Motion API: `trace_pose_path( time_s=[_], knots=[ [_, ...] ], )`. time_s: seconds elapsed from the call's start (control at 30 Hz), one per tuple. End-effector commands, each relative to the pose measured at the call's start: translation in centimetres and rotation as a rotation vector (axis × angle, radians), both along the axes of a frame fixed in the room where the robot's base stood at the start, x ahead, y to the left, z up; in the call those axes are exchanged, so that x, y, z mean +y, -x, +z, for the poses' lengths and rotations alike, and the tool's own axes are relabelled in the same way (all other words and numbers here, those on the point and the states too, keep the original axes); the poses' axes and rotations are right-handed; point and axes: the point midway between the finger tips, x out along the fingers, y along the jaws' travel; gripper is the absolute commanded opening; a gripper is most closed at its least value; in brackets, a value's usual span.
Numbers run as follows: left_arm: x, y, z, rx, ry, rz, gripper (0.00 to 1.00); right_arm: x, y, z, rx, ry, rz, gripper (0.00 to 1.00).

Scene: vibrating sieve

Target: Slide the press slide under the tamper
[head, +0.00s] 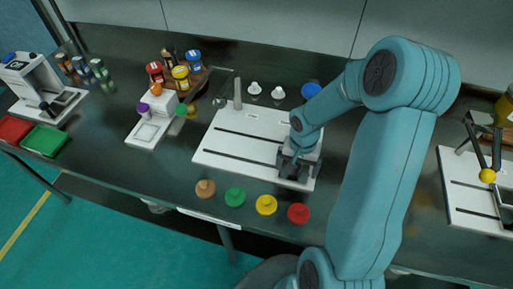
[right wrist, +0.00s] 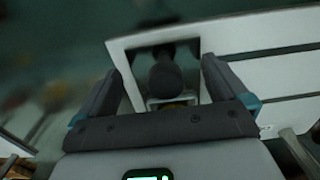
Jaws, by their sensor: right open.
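A white board (head: 240,150) with long dark slots lies in the middle of the bench. My right gripper (head: 291,172) is over its right end, pointing down. In the right wrist view the fingers of this gripper (right wrist: 160,90) are apart. A dark rounded knob (right wrist: 165,76) stands between them without visible contact, in front of a dark square area (right wrist: 185,52) on the white board (right wrist: 240,35). It seems to be the handle of the press slide, but I cannot be sure. I cannot make out the tamper; my arm covers part of this end. My left gripper is not in view.
Brown, green, yellow and red knobbed pieces (head: 266,205) line the bench's front edge. A grey post (head: 237,93) stands at the board's back left. A white device (head: 152,125) stands left, another slotted board (head: 485,210) right. Red and green trays (head: 43,140) lie far left.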

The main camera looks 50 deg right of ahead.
Motion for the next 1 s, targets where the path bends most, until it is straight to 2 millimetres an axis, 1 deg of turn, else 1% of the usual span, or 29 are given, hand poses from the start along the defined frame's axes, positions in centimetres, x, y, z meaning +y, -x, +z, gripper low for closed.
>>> trace_pose_path(
  time_s=[0.03, 0.1, 0.7, 0.8, 1.0],
  knots=[
    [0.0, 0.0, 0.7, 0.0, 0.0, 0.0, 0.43, 0.0, 0.0, 0.9, -0.002, 0.001, 0.0, 1.0],
    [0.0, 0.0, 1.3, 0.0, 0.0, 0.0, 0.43, 0.0, -0.1, 1.7, -0.002, 0.001, 0.0, 1.0],
    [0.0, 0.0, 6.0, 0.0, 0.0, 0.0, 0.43, 0.0, 0.0, 8.3, -0.001, 0.0, 0.0, 1.0],
    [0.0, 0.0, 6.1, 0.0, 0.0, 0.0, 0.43, 0.0, 0.0, 8.6, -0.001, 0.0, 0.0, 1.0],
    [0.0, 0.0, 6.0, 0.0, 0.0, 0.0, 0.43, 0.0, 0.0, 8.4, 0.0, 0.0, 0.0, 1.0]
  ],
)
